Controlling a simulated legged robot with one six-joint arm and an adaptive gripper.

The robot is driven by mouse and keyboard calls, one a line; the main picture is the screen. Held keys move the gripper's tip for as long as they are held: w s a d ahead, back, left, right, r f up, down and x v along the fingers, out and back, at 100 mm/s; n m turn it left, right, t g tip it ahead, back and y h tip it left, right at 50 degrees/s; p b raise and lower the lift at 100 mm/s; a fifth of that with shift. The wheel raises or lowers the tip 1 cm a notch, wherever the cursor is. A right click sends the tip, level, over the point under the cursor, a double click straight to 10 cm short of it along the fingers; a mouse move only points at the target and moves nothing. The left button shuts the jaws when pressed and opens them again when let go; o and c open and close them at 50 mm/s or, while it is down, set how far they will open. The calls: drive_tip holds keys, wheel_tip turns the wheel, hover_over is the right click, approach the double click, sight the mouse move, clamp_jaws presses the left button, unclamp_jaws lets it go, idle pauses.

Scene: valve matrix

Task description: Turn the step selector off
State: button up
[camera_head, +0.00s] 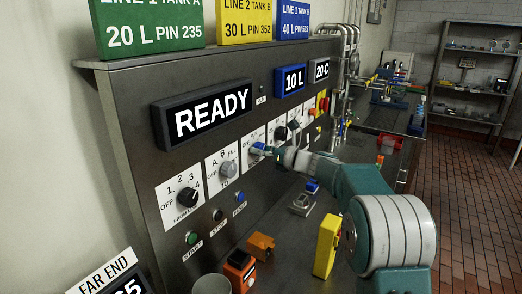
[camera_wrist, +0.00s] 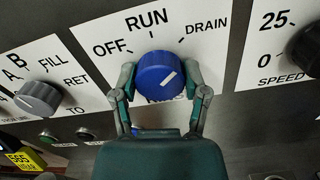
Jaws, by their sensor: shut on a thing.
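A blue selector knob (camera_wrist: 158,75) sits on a white plate (camera_wrist: 100,65) marked OFF, RUN and DRAIN. Its white line slants up and right, toward the DRAIN side. The name under the knob is mostly hidden by my gripper, so I cannot read whether it says step. My gripper (camera_wrist: 160,72) is shut on the blue knob, one finger at its left side and one at its right. In the head view the blue knob (camera_head: 257,148) shows small at the tip of my gripper (camera_head: 266,151).
A grey knob (camera_wrist: 38,98) with A, B, FILL, RET is on the left. A black knob (camera_wrist: 306,50) marked SPEED is on the right. A black knob (camera_head: 187,198) with OFF and 1 to 4 is farther left. The READY display (camera_head: 211,115) is above; a yellow block (camera_head: 326,246) stands on the bench.

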drive_tip(key=n, duration=0.9)
drive_tip(key=shift+n, duration=0.3)
drive_tip(key=n, duration=0.5)
drive_tip(key=shift+f, duration=0.15)
drive_tip(key=shift+a+f+n, duration=0.1)
drive_tip(key=shift+f+n, duration=0.05)
drive_tip(key=shift+n, duration=2.35)
drive_tip(key=shift+f, duration=0.1)
drive_tip(key=o, duration=1.1)
drive_tip(key=shift+o, duration=0.2)
drive_tip(key=shift+s, duration=0.1)
drive_tip(key=shift+r, duration=0.2)
